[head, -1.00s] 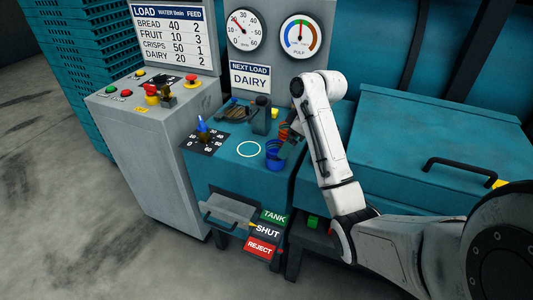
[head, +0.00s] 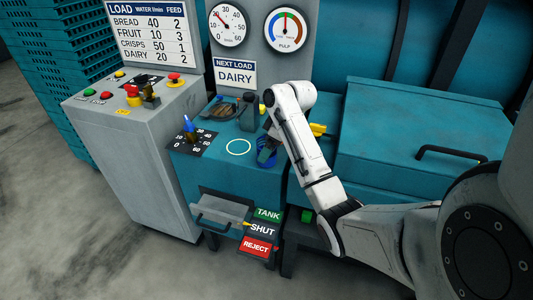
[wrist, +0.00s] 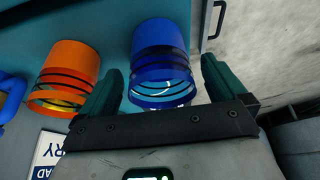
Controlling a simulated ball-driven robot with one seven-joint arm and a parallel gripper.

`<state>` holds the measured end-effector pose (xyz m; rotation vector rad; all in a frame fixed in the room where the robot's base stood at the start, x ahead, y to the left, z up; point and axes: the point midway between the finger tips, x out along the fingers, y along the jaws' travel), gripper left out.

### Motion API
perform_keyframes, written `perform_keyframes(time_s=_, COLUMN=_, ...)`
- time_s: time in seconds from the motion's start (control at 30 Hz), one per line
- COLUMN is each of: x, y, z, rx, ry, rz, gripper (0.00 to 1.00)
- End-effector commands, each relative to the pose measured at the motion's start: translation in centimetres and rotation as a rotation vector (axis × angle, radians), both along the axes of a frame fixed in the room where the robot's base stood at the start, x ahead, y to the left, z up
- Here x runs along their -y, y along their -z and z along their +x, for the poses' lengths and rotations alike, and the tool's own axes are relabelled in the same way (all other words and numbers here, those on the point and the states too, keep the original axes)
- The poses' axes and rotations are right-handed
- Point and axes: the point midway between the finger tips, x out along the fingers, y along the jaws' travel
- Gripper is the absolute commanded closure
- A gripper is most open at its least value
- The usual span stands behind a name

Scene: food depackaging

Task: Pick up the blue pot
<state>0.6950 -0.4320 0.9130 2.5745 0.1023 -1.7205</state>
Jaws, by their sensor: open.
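The blue pot (head: 265,157) stands on the teal worktop, right of the white ring, partly hidden by my arm in the head view. In the wrist view the blue pot (wrist: 160,62) lies between the two dark green fingers of my gripper (wrist: 162,70). The fingers are apart, with a gap on each side of the pot. In the head view my gripper (head: 270,141) is at the pot, with its fingers hard to make out.
An orange pot (wrist: 65,75) stands close beside the blue one, left in the wrist view. A white ring (head: 238,147) marks bare worktop. A teal lidded box (head: 400,140) stands right.

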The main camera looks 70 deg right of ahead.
Motion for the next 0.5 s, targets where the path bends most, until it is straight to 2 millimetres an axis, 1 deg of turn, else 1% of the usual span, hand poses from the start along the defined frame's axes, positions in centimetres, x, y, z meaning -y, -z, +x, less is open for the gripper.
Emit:
perform_keyframes(time_s=0.1, x=-0.1, y=1.5, z=0.5, rx=-0.002, ry=0.0, rz=0.002, gripper=0.02)
perform_keyframes(time_s=0.2, x=-0.1, y=2.1, z=0.8, rx=-0.001, ry=0.001, rz=0.0, gripper=0.02)
perform_keyframes(time_s=0.43, x=-0.1, y=2.3, z=0.9, rx=0.0, ry=0.0, rz=-0.001, gripper=0.02)
perform_keyframes(time_s=0.47, x=-0.1, y=2.3, z=0.9, rx=0.0, ry=0.001, rz=-0.001, gripper=0.03)
perform_keyframes(time_s=0.5, x=-0.1, y=2.3, z=0.9, rx=0.0, ry=0.0, rz=-0.001, gripper=0.06)
